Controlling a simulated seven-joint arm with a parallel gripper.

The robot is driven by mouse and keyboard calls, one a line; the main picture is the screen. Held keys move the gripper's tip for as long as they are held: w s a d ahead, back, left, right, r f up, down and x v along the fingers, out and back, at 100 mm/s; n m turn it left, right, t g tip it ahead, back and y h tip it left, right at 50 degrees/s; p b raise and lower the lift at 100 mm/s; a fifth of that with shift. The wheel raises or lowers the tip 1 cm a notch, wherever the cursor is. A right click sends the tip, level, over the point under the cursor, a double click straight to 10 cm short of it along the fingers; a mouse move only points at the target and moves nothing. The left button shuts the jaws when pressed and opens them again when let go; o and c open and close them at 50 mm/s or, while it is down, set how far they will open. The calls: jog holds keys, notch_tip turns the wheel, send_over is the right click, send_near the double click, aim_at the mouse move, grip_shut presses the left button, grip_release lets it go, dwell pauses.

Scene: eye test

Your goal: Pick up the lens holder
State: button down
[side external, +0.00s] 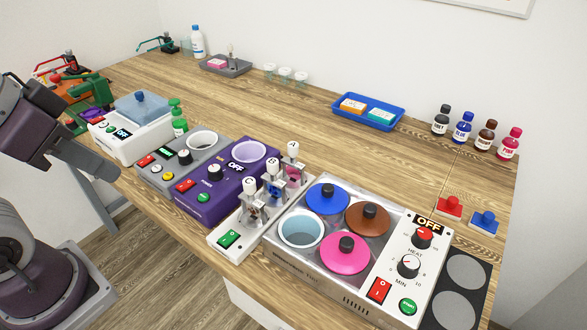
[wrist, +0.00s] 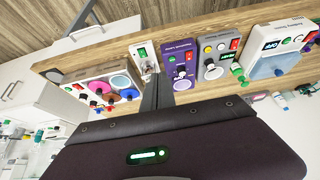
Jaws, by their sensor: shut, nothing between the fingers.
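I cannot tell for sure which thing is the lens holder. A small red piece (side external: 449,207) and a small blue piece (side external: 486,222), each with a raised part on top, lie on the right end of the table in the side external view. My gripper (side external: 115,172) is at the left, in front of the white machine's near side and far from both pieces. In the wrist view my gripper (wrist: 158,80) has its fingers together and empty, with the row of machines beyond them.
Machines line the table's front edge: a white one (side external: 137,137), a grey one (side external: 165,172), a purple one (side external: 192,205), a white clamp stand (side external: 225,254) and a heated bath (side external: 415,285). Behind are a blue tray (side external: 392,124), a grey tray (side external: 240,71) and bottles (side external: 463,132). The middle wood is clear.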

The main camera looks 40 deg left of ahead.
jog(key=c, duration=1.1)
grip_release()
jog(key=shift+c, duration=0.2)
jog(key=w+r+n+g, duration=0.1)
jog(key=w+r+n, duration=0.2)
jog(key=w, duration=0.3)
jog(key=n+g, duration=0.3)
jog(key=n, duration=0.7)
send_over(293, 144)
jog(key=s+a, duration=0.2)
jog(key=s, duration=0.4)
notch_tip(293, 144, down, 5)
jog(key=w+f+n, duration=0.1)
jog(key=w+f, duration=0.1)
jog(key=w+d+f+n+g, duration=0.1)
jog(key=w+f+n, duration=0.1)
jog(key=f, duration=0.1)
jog(key=w+d+f+n, duration=0.1)
jog(key=w+f, duration=0.1)
jog(key=f, duration=0.1)
jog(key=shift+w+n+g, duration=0.15)
jog(key=shift+n+g, duration=0.15)
jog(key=f, duration=0.7)
jog(key=shift+s+f, duration=0.2)
jog(key=shift+f, duration=0.15)
jog(key=shift+c, duration=0.2)
